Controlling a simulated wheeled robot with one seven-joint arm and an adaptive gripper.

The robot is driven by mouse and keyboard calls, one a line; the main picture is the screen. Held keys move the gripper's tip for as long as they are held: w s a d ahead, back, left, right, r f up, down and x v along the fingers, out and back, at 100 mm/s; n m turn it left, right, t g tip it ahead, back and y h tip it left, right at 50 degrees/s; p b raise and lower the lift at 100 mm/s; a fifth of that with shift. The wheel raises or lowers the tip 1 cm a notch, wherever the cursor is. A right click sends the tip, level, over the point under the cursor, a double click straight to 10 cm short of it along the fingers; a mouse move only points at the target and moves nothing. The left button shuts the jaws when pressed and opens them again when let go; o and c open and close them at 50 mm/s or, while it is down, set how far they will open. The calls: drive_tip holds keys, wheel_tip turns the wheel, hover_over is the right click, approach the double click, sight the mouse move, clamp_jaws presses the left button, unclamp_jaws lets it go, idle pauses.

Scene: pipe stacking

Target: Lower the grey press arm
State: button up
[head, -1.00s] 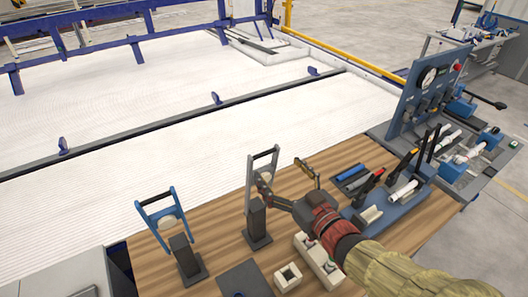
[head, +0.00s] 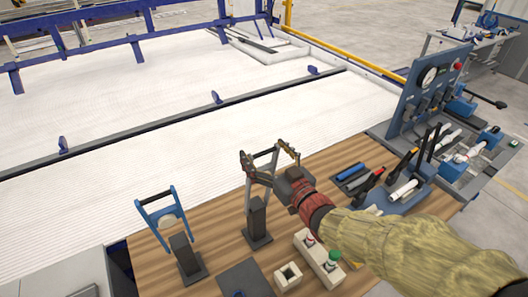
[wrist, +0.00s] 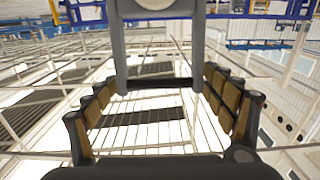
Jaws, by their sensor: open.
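The grey press arm (head: 249,190) is an upright U-shaped frame with a crossbar on top, standing at a dark block base (head: 257,218) on the wooden table. In the wrist view, its two grey posts (wrist: 121,50) come down from the top edge and its dark crossbar lies between my fingers. My gripper (head: 268,154) is open, one finger on each side of the press arm's top. In the wrist view, my gripper (wrist: 158,84) shows a clear gap between each finger and the posts.
A similar blue press arm (head: 144,213) stands to the left, raised too. A box with red and green buttons (head: 318,257) sits in front, near my arm. Dark trays with a blue bar (head: 352,171) and a blue fixture (head: 408,203) lie to the right. White slatted floor spreads behind.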

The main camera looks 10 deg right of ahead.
drive_tip(key=shift+c, duration=1.1)
drive_tip(key=c, duration=1.3)
